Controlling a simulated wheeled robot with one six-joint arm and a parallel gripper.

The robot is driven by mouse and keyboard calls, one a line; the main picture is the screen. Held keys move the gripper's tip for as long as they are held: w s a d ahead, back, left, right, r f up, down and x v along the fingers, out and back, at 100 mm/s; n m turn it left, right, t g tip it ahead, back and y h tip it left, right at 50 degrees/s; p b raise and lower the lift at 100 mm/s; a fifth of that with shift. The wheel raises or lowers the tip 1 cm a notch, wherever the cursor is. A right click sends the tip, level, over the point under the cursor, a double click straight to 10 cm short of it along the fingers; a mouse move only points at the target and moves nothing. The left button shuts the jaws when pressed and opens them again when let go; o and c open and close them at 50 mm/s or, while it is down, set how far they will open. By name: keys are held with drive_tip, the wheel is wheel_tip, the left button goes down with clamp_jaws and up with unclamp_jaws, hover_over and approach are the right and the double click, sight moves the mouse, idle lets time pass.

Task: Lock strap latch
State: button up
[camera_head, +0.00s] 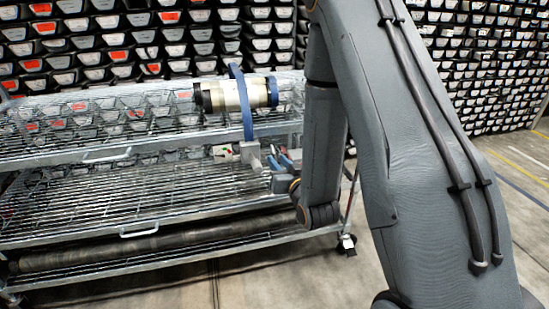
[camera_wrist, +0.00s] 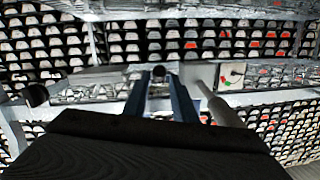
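A blue strap (camera_head: 241,105) loops around a pale cylinder (camera_head: 238,95) with dark and blue end parts on the cart's upper shelf. The strap runs down to a grey latch box (camera_head: 250,156) hanging below that shelf. In the wrist view the latch box (camera_wrist: 200,75) is right of the fingers, with a grey lever (camera_wrist: 220,107) reaching toward the camera and a red and green marker (camera_wrist: 231,75). My gripper (camera_head: 279,158) is right of the box. In the wrist view my gripper (camera_wrist: 160,80) shows two blue fingers apart, with a dark round knob at their tips. Contact with it is unclear.
The wire-shelf cart (camera_head: 130,235) has a long dark tube (camera_head: 140,243) on its lowest level. Racks of core trays (camera_head: 110,45) fill the back wall. Open floor (camera_head: 515,170) lies to the right.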

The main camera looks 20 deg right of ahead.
drive_tip(key=shift+s+r, duration=0.1)
drive_tip(key=shift+s, duration=0.45)
drive_tip(key=shift+r+g+p, duration=0.25)
drive_tip(key=shift+g+p, duration=0.15)
drive_tip(key=shift+s+d+r+g+p, duration=0.1)
drive_tip(key=shift+s+r+g+p, duration=0.3)
drive_tip(key=shift+g+p, duration=0.45)
drive_tip(key=s+r+g+h+p, duration=0.1)
drive_tip(key=s+r+g+p, duration=0.2)
drive_tip(key=s+g, duration=0.3)
drive_tip(key=s+p, duration=0.1)
drive_tip(key=s, duration=0.2)
drive_tip(key=shift+s+d+r+n+p, duration=0.25)
drive_tip(key=shift+r+n+p, duration=0.1)
drive_tip(key=shift+r+n, duration=0.05)
drive_tip(key=shift+o, duration=1.2)
drive_tip(key=s+r+g+p, duration=0.2)
drive_tip(key=s+r+g, duration=0.2)
drive_tip(key=s, duration=0.5)
drive_tip(key=s+a+r+g+p, duration=0.1)
drive_tip(key=s+r+g, duration=0.3)
drive_tip(key=s, duration=0.6)
drive_tip(key=shift+s+r+p, duration=0.2)
drive_tip(key=shift+r+p, duration=0.6)
drive_tip(key=shift+p, duration=0.05)
drive_tip(key=shift+c, duration=0.4)
